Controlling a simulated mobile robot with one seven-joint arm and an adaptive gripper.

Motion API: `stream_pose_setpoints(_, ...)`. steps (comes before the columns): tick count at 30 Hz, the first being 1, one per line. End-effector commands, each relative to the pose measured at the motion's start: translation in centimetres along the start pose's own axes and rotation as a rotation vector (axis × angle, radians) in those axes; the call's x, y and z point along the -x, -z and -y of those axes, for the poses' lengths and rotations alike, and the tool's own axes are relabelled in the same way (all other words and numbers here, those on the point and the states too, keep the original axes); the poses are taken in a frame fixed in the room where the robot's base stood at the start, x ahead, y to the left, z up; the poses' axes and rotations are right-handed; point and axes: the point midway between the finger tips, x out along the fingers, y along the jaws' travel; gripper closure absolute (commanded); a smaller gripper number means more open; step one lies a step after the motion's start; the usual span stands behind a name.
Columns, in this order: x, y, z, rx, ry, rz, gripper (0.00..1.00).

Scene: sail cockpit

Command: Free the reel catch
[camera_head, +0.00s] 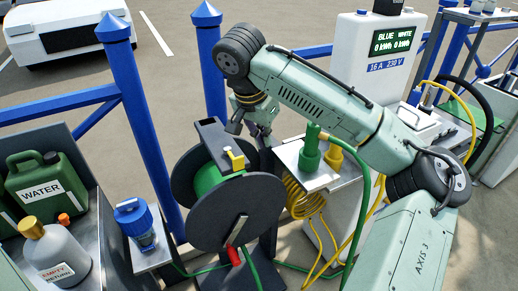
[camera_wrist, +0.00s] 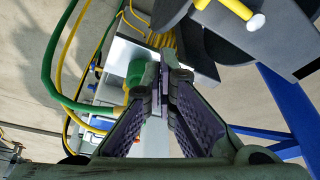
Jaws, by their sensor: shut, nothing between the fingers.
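The hose reel (camera_head: 235,212) is dark grey with green hose wound on it and stands at the middle of the head view. The reel catch (camera_head: 237,159) is a small yellow piece on the dark bracket at the reel's top. In the wrist view the yellow catch (camera_wrist: 236,8) shows as a rod at the top right, with a pale knob at its end. My gripper (camera_head: 264,142) is just right of the catch, apart from it. In the wrist view my gripper (camera_wrist: 164,78) is shut and empty, pointing past the reel. Its fingertips are partly hidden in the head view.
A metal shelf with green (camera_head: 310,150) and yellow (camera_head: 334,158) fittings stands close right of the reel. A coiled yellow hose (camera_head: 302,197) hangs below it. Left are a blue-capped container (camera_head: 136,222) and a water can (camera_head: 47,187). Blue posts (camera_head: 130,80) stand behind.

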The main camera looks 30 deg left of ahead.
Motion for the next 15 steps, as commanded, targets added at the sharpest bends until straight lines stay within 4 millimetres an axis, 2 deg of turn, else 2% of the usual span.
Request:
stream_pose_setpoints(9,5.7,0.3,0.9,-0.004,-0.002,-0.004,1.0)
stream_pose_setpoints(15,7.2,0.3,1.2,-0.004,-0.002,0.0,1.0)
